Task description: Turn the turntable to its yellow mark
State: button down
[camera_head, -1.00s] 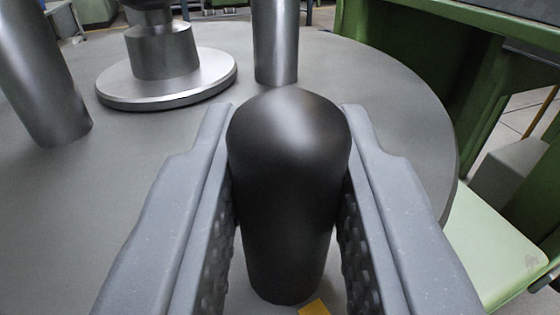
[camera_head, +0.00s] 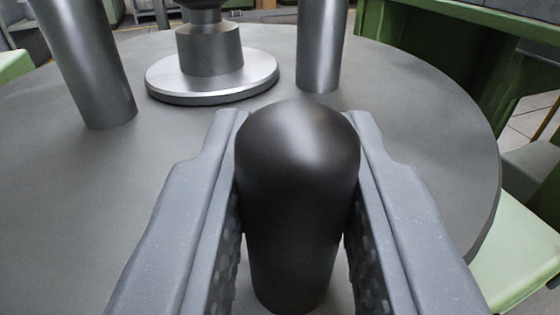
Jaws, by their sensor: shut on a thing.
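The turntable (camera_head: 420,140) is a large round grey disc that fills most of the view. A black knob (camera_head: 296,190) with a rounded top stands upright on it near its front. My gripper (camera_head: 298,135) is shut on the black knob, one finger along each side. A silver hub (camera_head: 212,78) with a round flange stands at the turntable's middle, farther back. No yellow mark shows in the current view.
Two metal posts, one at left (camera_head: 90,65) and one at right (camera_head: 322,45), stand on the disc beyond the knob. Green machine frames (camera_head: 400,25) stand behind the disc's right edge. A pale green panel (camera_head: 515,250) lies at the lower right.

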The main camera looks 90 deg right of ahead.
jog(key=shift+a, duration=0.1)
jog(key=c, duration=1.3)
grip_release()
jog(key=a, duration=1.3)
jog(key=shift+w+a+f, duration=0.1)
jog(key=shift+w+a, duration=0.15)
jog(key=shift+a, duration=0.15)
